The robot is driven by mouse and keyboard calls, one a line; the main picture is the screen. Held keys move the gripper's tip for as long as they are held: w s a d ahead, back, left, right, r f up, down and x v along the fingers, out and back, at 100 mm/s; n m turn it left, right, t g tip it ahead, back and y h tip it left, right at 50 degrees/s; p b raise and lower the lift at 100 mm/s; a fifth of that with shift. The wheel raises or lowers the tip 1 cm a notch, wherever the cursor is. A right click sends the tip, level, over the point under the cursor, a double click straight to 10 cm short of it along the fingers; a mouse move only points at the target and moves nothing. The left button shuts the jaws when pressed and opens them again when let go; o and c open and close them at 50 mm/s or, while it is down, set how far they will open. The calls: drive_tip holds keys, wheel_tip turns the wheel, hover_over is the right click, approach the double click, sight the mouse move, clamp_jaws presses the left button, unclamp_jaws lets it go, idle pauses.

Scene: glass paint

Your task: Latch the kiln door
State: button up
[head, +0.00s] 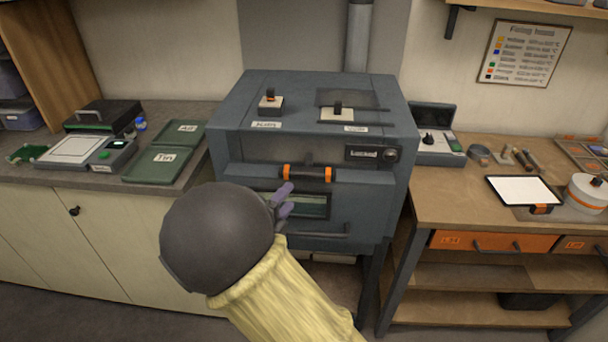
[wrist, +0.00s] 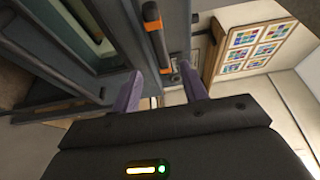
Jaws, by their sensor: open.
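The grey kiln (head: 232,125) stands in the middle of the head view. Its door, with a small window (head: 313,206), looks closed or nearly closed; I cannot tell whether it is latched. A dark handle bar with orange bands (head: 308,174) crosses the upper front; it also shows in the wrist view (wrist: 157,40). A panel reading "Locked" (head: 366,153) sits at the upper right front, beside a round knob (head: 392,155). My gripper (head: 286,199) is open before the door, just below the bar's left end. In the wrist view its purple fingers (wrist: 160,83) are apart and hold nothing.
Green trays (head: 158,165) lie on the left counter. A wooden workbench (head: 450,203) with a tablet (head: 523,190) and drawers stands close on the right.

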sight(305, 178)
drive_tip(key=p+x, duration=0.2)
drive_tip(key=x, duration=0.7)
drive_tip(key=shift+w+d, duration=0.15)
drive_tip(key=shift+w, duration=0.15)
clamp_jaws()
